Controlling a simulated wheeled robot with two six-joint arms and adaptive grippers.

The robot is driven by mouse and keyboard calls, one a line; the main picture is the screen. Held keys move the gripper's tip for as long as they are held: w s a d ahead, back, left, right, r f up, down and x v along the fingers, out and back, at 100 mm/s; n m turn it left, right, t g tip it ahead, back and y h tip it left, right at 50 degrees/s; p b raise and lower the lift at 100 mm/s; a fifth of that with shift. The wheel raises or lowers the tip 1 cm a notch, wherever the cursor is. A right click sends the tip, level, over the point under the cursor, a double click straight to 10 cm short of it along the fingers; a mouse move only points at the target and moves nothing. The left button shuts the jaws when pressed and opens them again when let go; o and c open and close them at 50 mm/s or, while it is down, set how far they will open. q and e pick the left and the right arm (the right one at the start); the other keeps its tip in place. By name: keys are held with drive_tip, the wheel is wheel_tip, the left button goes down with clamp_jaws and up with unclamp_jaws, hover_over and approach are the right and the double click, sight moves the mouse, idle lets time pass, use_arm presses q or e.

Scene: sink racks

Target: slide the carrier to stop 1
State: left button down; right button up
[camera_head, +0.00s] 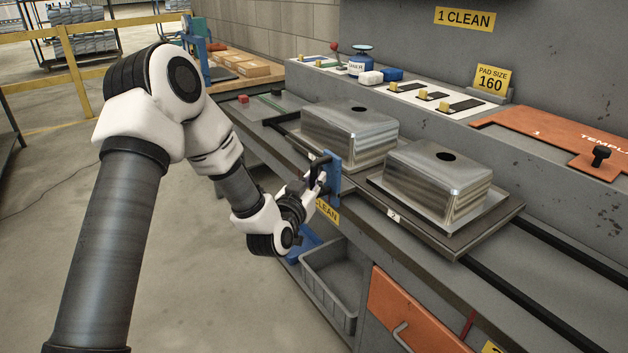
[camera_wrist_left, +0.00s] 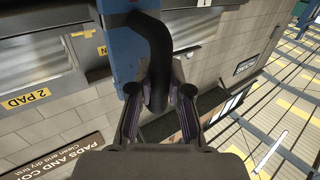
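The carrier (camera_head: 478,238) is a dark flat tray on the bench rails, bearing two upturned steel sinks, one at the right (camera_head: 437,183) and one at the left (camera_head: 349,136). A blue bracket (camera_head: 334,178) with a black handle stands at the front edge. My left gripper (camera_head: 315,187) is at this handle. In the left wrist view the curved black handle (camera_wrist_left: 158,62) runs between the fingers (camera_wrist_left: 160,105), which close in on both sides of it. The blue bracket (camera_wrist_left: 121,50) is just left of it. My right gripper is not in view.
Black rails (camera_head: 570,262) run bare to the right of the carrier. A back ledge holds pads, a bottle (camera_head: 361,62) and an orange template (camera_head: 555,135). A "1 CLEAN" sign (camera_head: 464,19) hangs above. A grey bin (camera_head: 335,285) and an orange drawer (camera_head: 415,318) are below.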

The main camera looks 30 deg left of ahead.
use_arm(q)
drive_tip(key=shift+a, duration=0.15)
drive_tip(key=shift+w+a+r, duration=0.1)
drive_tip(key=shift+w+a, duration=0.05)
drive_tip(key=shift+a, duration=0.1)
drive_tip(key=w+a, duration=0.3)
drive_tip(key=a, duration=0.5)
drive_tip(key=w+a+p, duration=0.1)
drive_tip(key=w+a, duration=0.2)
drive_tip(key=a, duration=0.5)
drive_tip(key=shift+w+r, duration=0.15)
drive_tip(key=shift+w, duration=0.15)
